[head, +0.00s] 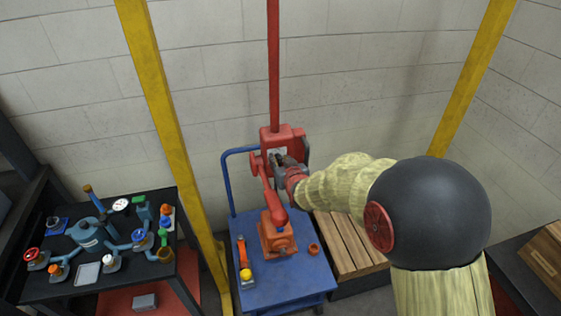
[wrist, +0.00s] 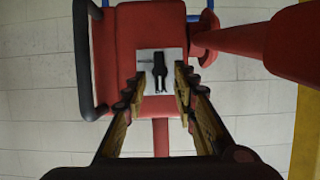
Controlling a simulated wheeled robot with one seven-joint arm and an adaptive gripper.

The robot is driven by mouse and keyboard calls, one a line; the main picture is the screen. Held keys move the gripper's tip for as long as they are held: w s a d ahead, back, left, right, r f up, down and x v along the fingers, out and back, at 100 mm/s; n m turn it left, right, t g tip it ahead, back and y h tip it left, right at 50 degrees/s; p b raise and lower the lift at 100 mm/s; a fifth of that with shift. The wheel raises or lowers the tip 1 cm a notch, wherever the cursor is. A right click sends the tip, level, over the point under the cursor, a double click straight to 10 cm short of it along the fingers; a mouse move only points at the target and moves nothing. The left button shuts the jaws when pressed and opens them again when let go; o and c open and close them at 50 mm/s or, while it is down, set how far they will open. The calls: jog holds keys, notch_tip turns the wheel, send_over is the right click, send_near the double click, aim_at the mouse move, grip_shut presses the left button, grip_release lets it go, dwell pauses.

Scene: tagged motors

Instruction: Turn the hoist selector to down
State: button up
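The hoist is a red box (wrist: 118,30) hanging on a red pole; it also shows in the head view (head: 270,136). On its face is a pale plate (wrist: 144,56) with a black selector knob (wrist: 160,70). In the wrist view the knob lies lengthwise up and down the picture; I cannot read any marking on the plate. My gripper (wrist: 158,84) is open and faces the plate, with one finger on each side of the knob and a gap to it on both sides. Contact with the plate cannot be told. In the head view my gripper (head: 280,163) partly hides the plate.
A red arm-like part (head: 266,178) and a dark side handle (wrist: 85,60) flank the hoist. Below stands a blue cart (head: 298,277) with an orange motor (head: 277,238). A black table (head: 62,283) with valves is at left. Yellow posts (head: 158,95) stand at both sides.

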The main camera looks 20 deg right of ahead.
jog(key=shift+c, duration=0.4)
grip_shut()
dwell(0.4)
jog(key=shift+d+f+m+t+y+p, duration=0.3)
jog(key=shift+m+t+y+p, duration=0.6)
jog(key=shift+m, duration=1.35)
jog(key=shift+d+f+m+t+y+p, duration=0.1)
jog(key=shift+d+f+m+y+p, duration=0.3)
jog(key=shift+m+y, duration=1.4)
jog(key=shift+d+f+m+t+y+p, duration=0.25)
jog(key=shift+m+t+y+p, duration=0.35)
jog(key=shift+m, duration=2.05)
